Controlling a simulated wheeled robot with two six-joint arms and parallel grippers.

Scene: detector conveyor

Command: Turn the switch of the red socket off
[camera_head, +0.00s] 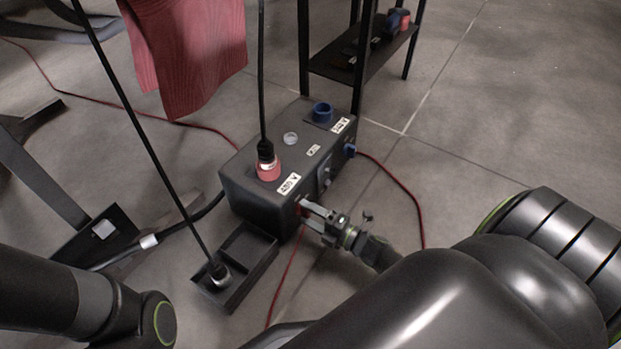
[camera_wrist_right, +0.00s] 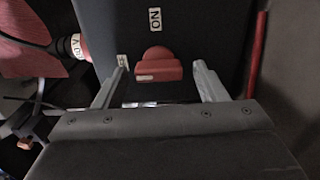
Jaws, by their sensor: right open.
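The black power box (camera_head: 250,195) stands on the floor in the head view. Its red socket (camera_head: 267,171), by the "400 V" label, has a black plug in it. The red switch (camera_head: 299,209) sits low on the side facing my right arm, mostly hidden by the fingers. In the wrist view the red switch (camera_wrist_right: 158,65) has a pale mark at its lower left and an "ON" label above it. My right gripper (camera_head: 308,211) is open, one finger on each side of the switch, with visible gaps. My left gripper is out of view; only its arm shows.
A blue socket (camera_head: 322,112) is on the box's far end. A black tray (camera_head: 238,268) with a cable end stands beside the box. A dark shelf (camera_head: 362,60) is behind, and a red cloth (camera_head: 190,50) hangs at the back. Red cables cross the floor.

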